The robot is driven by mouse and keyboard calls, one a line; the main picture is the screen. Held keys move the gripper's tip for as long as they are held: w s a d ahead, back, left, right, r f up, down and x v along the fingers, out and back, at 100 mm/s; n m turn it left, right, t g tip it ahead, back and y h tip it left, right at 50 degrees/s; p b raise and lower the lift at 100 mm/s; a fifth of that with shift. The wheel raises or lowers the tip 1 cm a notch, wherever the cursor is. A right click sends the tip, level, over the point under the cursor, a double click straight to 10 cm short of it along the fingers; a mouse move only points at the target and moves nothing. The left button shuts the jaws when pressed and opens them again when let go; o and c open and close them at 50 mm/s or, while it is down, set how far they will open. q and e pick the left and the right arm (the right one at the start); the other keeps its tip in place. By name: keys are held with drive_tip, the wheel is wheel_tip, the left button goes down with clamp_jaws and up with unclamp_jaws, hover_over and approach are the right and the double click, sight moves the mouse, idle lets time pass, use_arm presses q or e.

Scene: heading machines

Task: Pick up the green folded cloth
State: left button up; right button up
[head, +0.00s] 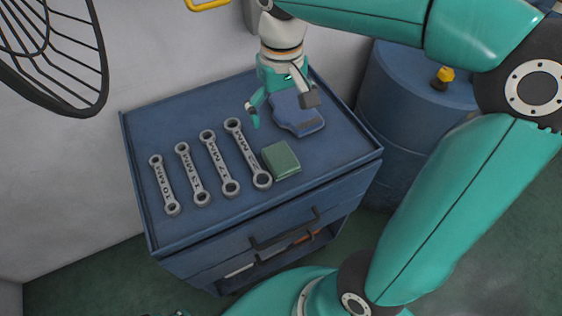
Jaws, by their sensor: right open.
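The green folded cloth (281,160) lies flat on top of the blue tool cabinet (220,205), right of the largest wrench. My right gripper (283,110) reaches in from the upper right and hangs over the back right of the cabinet top. It is open, with its fingers apart and nothing seen between them. It is behind and above the cloth, clear of it, and in front of part of a blue item (300,118), perhaps a glove. My left gripper is not in view.
Several ring wrenches (218,163) lie in a row left of the cloth. A blue drum (410,95) stands right of the cabinet. A dark wire fan guard (75,60) is at the upper left. A lower drawer holding items is partly open. The cabinet top's front right corner is clear.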

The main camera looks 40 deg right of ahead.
hover_over(283, 161)
wheel_tip(283, 161, down, 11)
drive_tip(key=shift+w+b, duration=0.1)
drive_tip(key=shift+b, duration=0.2)
drive_tip(key=shift+f, duration=2.75)
drive_tip(key=c, duration=1.3)
